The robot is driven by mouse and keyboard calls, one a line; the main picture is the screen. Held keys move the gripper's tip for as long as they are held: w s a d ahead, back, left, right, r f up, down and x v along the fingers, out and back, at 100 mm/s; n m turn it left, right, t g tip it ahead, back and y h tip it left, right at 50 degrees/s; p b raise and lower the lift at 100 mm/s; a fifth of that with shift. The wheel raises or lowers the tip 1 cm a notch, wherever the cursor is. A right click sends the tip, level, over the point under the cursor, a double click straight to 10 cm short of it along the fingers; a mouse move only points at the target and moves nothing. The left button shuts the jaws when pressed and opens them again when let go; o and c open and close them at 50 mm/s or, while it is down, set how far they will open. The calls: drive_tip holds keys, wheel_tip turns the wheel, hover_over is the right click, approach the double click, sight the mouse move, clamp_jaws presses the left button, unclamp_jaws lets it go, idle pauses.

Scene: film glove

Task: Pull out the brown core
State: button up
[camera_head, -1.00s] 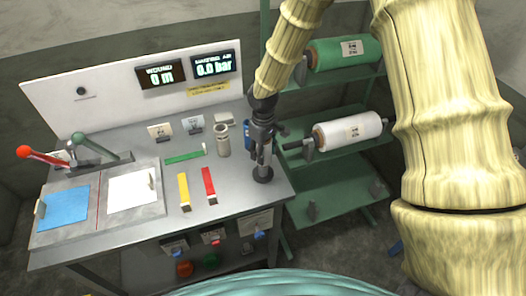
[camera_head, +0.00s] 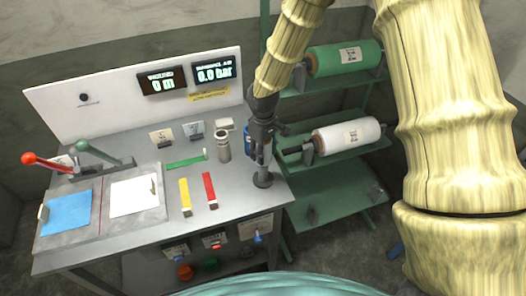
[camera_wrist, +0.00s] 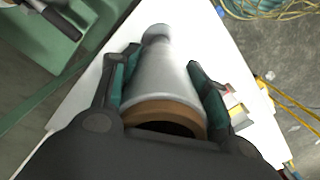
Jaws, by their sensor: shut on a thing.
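My gripper (camera_head: 262,146) points down over the right end of the bench, above a dark round disc (camera_head: 263,181). In the wrist view my gripper (camera_wrist: 163,85) is shut, its fingers on both sides of a pale grey tube (camera_wrist: 162,72). A brown ring (camera_wrist: 165,108), the visible end of the brown core, shows at the tube's near end, with a dark hollow inside. The tube runs away from the wrist to a small dark grey end. My palm hides part of the ring. How far the brown part reaches inside the grey cannot be seen.
A grey upright cylinder (camera_head: 223,146) stands left of my gripper, with a yellow strip (camera_head: 185,197) and a red strip (camera_head: 210,190) in front. A green shelf rack (camera_head: 330,190) with a white roll (camera_head: 343,136) and a green roll (camera_head: 345,58) stands close on the right.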

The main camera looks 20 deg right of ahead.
drive_tip(key=shift+r+p, duration=0.45)
drive_tip(key=shift+r, duration=0.95)
drive_tip(key=shift+r, duration=0.2)
drive_tip(key=shift+r, duration=1.35)
drive_tip(key=shift+a, duration=0.1)
